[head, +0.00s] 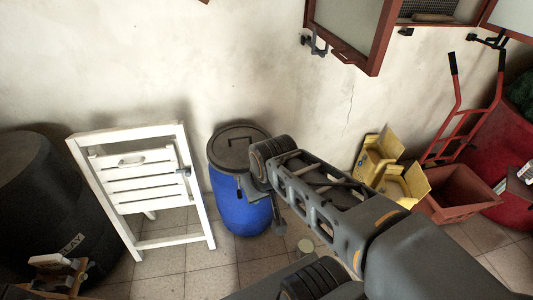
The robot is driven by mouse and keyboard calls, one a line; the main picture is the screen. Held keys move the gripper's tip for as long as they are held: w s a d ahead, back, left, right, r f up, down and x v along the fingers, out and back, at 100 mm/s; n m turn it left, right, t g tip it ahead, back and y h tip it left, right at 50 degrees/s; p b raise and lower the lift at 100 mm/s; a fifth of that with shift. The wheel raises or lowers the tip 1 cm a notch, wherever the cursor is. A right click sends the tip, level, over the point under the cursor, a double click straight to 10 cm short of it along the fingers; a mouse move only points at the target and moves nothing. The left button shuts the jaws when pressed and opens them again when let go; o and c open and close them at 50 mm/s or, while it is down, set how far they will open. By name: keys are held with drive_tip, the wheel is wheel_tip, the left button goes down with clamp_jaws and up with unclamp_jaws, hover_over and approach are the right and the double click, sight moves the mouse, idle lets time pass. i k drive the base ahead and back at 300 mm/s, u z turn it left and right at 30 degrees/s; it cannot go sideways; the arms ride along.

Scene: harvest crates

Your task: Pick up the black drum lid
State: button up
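The black drum lid (230,148) is round and dark, with a raised bar-like grip on top. It sits on the blue drum (238,210), which stands upright on the tiles against the wall. My arm reaches in from the lower right, and its dark joint covers the lid's right edge in this view. Small grey parts of what looks like my gripper (278,222) show below that joint, in front of the drum's right side. The rest is hidden behind my arm, so I cannot tell how its fingers stand or whether they touch anything.
A white folding chair (192,190) stands close left of the drum, with a large black barrel (35,190) beyond it. Yellow bins (378,158), a terracotta-coloured crate (462,188) and a red hand truck (462,130) are at the right. A red-framed window (349,30) hangs open above.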

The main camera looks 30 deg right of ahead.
sight(228, 149)
drive_tip(key=z, duration=0.35)
drive_tip(key=k, duration=0.8)
drive_tip(key=u, duration=0.55)
drive_tip(key=i, duration=0.6)
drive_tip(key=u, duration=0.8)
drive_tip(key=i, duration=1)
drive_tip(key=z, duration=0.8)
drive_tip(key=i, duration=0.6)
drive_tip(key=z, duration=0.6)
